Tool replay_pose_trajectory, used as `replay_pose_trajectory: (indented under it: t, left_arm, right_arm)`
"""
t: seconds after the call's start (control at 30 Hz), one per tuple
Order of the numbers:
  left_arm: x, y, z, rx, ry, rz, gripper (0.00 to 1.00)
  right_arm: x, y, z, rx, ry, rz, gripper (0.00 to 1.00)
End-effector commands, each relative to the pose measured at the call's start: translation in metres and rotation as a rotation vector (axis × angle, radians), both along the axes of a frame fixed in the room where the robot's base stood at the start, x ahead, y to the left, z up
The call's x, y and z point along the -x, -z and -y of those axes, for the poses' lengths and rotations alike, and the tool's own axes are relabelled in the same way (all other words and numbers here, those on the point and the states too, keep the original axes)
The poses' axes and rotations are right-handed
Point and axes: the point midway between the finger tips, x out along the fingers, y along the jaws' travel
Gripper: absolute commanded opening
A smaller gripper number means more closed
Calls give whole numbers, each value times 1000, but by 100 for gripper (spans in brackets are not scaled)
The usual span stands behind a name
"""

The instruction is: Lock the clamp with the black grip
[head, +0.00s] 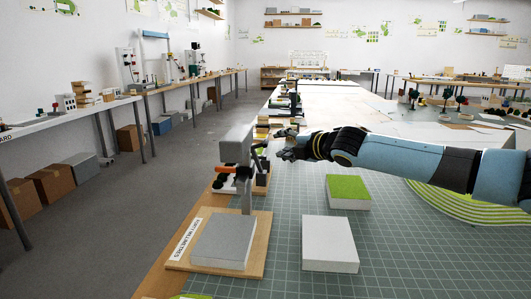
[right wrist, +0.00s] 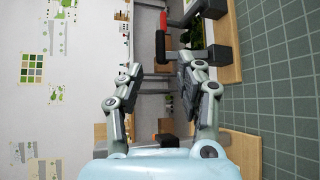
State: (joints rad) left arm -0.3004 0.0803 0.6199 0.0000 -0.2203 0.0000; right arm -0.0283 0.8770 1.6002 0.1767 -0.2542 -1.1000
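An orange grip (head: 225,169) lies level just left of the post. My right gripper (head: 284,144) is just right of the dark lever, apart from it as far as I can tell. In the right wrist view my right gripper (right wrist: 157,92) has its fingers spread with nothing held between them. A red grip (right wrist: 163,21) shows beyond the fingers. My left gripper is out of view.
A grey block on a wooden board (head: 256,257) stands in front of the post. A white block (head: 329,243) and a green-topped block (head: 348,191) sit on the green gridded mat (head: 400,260). The bench's left edge is close to the clamps.

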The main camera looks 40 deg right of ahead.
Motion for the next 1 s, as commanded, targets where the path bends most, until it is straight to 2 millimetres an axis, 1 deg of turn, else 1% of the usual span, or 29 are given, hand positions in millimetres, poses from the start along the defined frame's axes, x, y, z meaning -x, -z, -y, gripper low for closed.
replay_pose_trajectory:
  t: [0.03, 0.2, 0.33, 0.5, 0.63, 0.9, 0.93, 1.0]
  left_arm:
    - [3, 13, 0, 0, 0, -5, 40]
    - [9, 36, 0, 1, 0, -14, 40]
    - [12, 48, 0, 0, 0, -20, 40]
    - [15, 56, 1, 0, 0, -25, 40]
    - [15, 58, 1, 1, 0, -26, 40]
    - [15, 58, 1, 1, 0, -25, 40]
    - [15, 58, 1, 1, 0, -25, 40]
    - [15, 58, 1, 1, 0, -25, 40]
  right_arm:
    - [-7, 8, 0, -4, -1, 1, 37]
    - [-35, 16, 4, -8, 0, 3, 37]
    - [-57, 20, 7, -10, 0, 2, 37]
    - [-76, 22, 10, -6, 1, 1, 37]
    - [-83, 23, 11, -3, -2, 0, 37]
    - [-84, 22, 11, -2, -4, -1, 37]
    - [-84, 22, 11, -2, -4, -1, 35]
    - [-84, 22, 11, -1, -4, -1, 26]
